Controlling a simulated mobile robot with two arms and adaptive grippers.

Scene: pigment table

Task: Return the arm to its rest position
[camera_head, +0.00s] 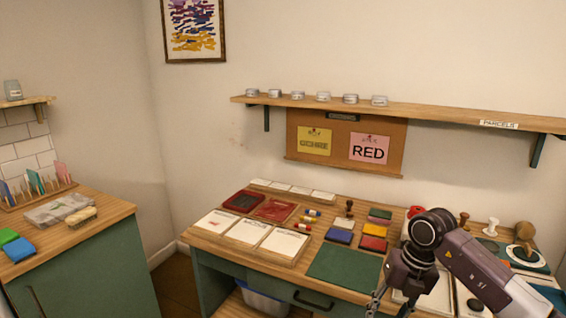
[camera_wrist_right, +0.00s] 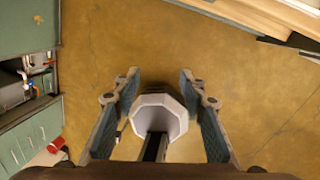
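My right arm (camera_head: 460,262) comes in from the lower right in the head view, in front of the right part of the pigment table (camera_head: 207,240). My right gripper (camera_head: 376,302) hangs downward near the table's front edge and is partly cut off by the picture's bottom edge. In the right wrist view my right gripper (camera_wrist_right: 159,78) has its two fingers well apart, with nothing held between them. A pale octagonal part shows beyond and between the fingers, likely my own base. The floor (camera_wrist_right: 230,75) lies below. My left gripper is in neither view.
The table holds a green mat (camera_head: 345,266), a red tray (camera_head: 243,201), white cards (camera_head: 285,243), coloured pads and stamps. A wall shelf (camera_head: 420,108) with jars hangs above. A side cabinet (camera_head: 100,270) stands left. Open floor surrounds the gripper in the wrist view.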

